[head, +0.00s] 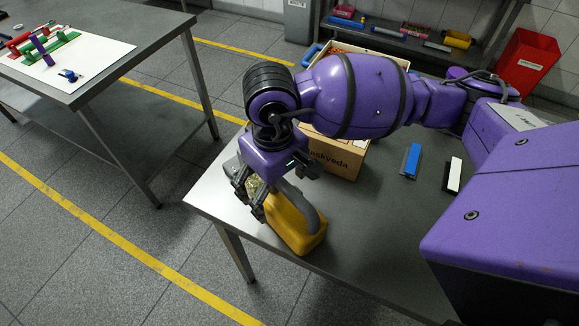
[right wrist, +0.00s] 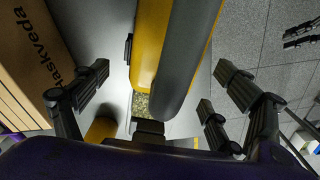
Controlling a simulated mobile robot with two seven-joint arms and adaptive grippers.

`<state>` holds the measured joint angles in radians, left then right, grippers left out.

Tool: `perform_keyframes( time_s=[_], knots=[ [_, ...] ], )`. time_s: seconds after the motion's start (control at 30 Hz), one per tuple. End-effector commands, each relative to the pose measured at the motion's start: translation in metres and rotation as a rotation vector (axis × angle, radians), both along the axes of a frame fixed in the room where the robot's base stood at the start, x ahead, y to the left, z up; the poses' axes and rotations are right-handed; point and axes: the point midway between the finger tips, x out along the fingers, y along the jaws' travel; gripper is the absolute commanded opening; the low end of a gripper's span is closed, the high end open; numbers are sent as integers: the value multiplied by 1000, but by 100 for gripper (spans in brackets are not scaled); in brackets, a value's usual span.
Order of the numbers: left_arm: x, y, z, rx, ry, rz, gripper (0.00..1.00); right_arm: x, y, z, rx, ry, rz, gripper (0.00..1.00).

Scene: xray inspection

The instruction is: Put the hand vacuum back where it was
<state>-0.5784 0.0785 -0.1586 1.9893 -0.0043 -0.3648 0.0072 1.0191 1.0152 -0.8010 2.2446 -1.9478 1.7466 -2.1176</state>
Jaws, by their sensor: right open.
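The hand vacuum (head: 301,228) is yellow with a grey handle and stands near the table's front left corner. My right gripper (head: 249,197) is over its far left end, where a clear speckled part (head: 254,185) shows. In the right wrist view, the vacuum (right wrist: 152,45) runs up the middle between the fingers. The fingers of the right gripper (right wrist: 160,95) are spread, with gaps to the vacuum on both sides. The gripper hides part of the vacuum in the head view. My left gripper is not seen in the head view.
A cardboard box (head: 342,160) stands behind the vacuum, partly hidden by my right arm. A blue block (head: 411,161) and a white-and-black block (head: 454,175) lie to its right. Another table (head: 150,45) stands at the left, across a floor gap. Dark finger-like parts (right wrist: 301,35) are unclear.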

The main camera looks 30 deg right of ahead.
Motion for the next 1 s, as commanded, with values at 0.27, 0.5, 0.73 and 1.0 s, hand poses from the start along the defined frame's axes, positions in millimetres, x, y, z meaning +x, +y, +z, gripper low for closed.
perform_keyframes(
  time_s=[0.27,0.5,0.73,1.0],
  knots=[
    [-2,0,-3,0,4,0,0,2,1,63,2,-10,2,88],
    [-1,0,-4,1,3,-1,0,1,1,95,1,-7,1,88],
    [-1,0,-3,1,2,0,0,0,1,101,0,-4,2,88],
    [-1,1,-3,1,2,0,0,0,1,101,1,-4,1,88]
  ],
)
